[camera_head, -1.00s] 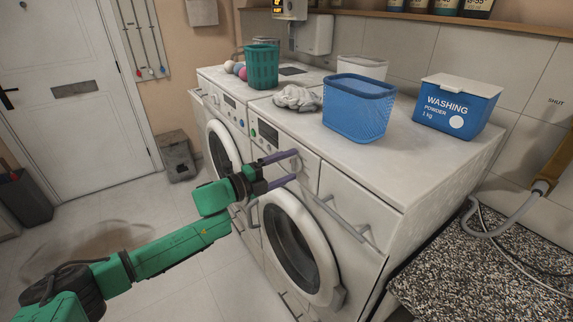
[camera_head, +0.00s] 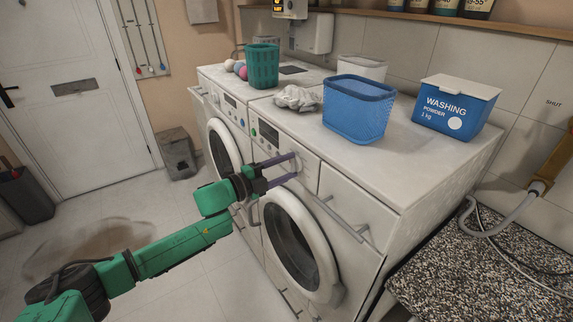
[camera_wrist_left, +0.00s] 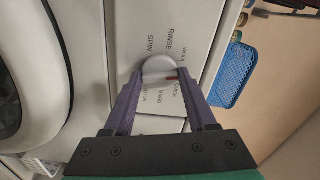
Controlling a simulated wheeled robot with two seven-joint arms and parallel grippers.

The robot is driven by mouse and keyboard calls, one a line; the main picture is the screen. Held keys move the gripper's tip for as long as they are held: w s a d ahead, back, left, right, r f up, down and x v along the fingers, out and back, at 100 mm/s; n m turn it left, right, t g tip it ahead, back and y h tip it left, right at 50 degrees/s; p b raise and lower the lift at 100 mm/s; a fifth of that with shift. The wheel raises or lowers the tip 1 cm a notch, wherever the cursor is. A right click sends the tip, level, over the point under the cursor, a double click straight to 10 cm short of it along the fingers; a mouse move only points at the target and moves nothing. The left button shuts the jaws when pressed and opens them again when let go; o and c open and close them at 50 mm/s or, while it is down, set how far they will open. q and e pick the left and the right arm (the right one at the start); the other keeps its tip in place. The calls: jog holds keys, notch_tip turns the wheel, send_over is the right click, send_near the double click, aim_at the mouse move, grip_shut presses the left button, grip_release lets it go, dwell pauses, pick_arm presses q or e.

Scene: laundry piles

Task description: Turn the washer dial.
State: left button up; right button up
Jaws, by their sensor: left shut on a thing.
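The washer (camera_head: 352,190) is white with a round door (camera_head: 298,246) below the panel. My right gripper is not in view.
On the machine tops are a blue basket (camera_head: 360,108), a WASHING POWDER box (camera_head: 455,106), a crumpled cloth (camera_head: 297,98) and a green basket (camera_head: 262,68). A grey drawer handle (camera_head: 342,218) sticks out right of the dial. The floor at left is mostly clear.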

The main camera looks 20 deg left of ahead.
pick_arm(q)
jog(key=n+p, duration=0.4)
jog(key=n, duration=0.3)
jog(key=shift+r, duration=0.1)
jog(key=shift+n+p, duration=1.05)
jog(key=shift+n, duration=2.05)
jog(key=o, duration=1.4)
